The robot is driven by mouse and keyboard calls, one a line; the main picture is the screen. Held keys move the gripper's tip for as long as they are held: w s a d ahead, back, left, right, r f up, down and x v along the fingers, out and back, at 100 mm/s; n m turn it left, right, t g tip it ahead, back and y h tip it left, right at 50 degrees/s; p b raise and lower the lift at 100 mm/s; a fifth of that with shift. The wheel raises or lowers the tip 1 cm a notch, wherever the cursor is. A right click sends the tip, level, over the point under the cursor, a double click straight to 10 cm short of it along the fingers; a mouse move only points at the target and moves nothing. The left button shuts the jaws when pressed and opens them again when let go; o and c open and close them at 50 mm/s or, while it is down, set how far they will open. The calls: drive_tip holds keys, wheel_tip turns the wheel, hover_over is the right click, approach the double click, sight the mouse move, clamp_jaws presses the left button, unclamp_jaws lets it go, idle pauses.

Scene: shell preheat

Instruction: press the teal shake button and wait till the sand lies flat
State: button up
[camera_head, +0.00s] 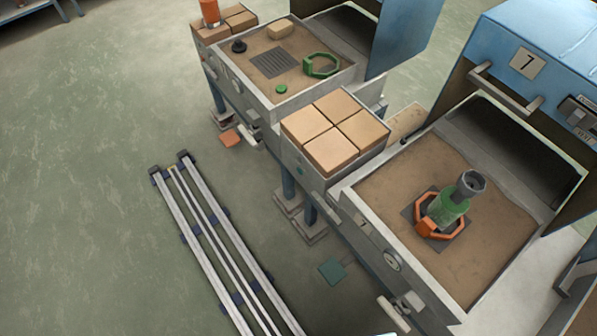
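A small teal spot (300,170), which may be the shake button, shows on the front face below the box of tan blocks. A flat teal plate (332,271) lies low near the floor; I cannot tell whether it is a pedal. The near sand bed (385,190) holds brown sand with a slightly wavy edge toward its dark opening. A green and grey cylinder (447,209) stands there inside an orange ring (424,225) on a dark grate. The far bed (345,76) also holds brown sand. My gripper is not in view.
A box of tan blocks (336,143) sits between the beds. A green ring (321,65) lies in the far bed. Floor rails (205,230) run at lower left; the floor left of them is clear.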

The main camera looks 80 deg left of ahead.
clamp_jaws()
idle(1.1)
